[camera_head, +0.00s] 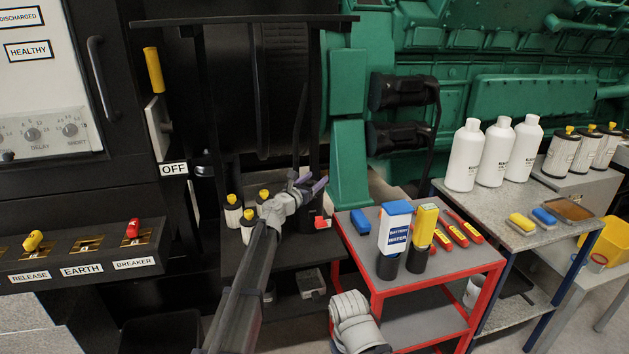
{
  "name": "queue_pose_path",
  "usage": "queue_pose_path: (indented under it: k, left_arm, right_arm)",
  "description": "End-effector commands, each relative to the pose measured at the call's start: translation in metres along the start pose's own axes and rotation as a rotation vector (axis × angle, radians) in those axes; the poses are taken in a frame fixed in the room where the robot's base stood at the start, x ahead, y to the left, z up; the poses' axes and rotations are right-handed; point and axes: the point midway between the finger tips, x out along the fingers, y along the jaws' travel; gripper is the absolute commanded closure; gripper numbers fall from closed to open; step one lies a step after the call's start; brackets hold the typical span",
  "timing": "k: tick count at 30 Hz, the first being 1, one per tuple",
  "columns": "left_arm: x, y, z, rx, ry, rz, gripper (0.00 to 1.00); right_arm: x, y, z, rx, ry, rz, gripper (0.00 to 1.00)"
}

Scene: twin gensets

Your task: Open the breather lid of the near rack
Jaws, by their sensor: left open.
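A black rack (262,258) stands left of centre, with a shelf under a flat black top. White canisters with yellow caps (248,215) stand on its shelf. A small red piece (320,222) shows at the shelf's right side; I cannot tell whether it is the breather lid. My left arm hides part of the shelf. My right gripper is not in view.
A red cart (458,262) to the right holds a battery water bottle (395,228), a yellow container (422,238) and red-and-yellow tools. A grey bench (480,205) with white bottles (464,155) stands beyond. A panel with a breaker handle (133,228) is at left. A green engine fills the back.

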Motion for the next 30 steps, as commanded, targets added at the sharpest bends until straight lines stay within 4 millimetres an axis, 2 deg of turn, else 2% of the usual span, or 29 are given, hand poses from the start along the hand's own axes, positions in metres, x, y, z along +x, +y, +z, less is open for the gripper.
queue_pose_path:
  k: [5, 22, 30]
  left_arm:
    - [-0.0005, -0.0004, 0.0, 0.0, 0.0, 0.0, 0.37]
    - [-0.0007, -0.0004, 0.0, 0.0, 0.0, 0.0, 1.0]
    - [-0.0007, -0.0004, 0.0, 0.0, 0.0, 0.0, 1.0]
  right_arm:
    - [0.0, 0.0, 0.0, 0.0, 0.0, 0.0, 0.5]
    - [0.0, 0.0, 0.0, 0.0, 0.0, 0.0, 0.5]
    - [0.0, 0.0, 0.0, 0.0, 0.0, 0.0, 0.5]
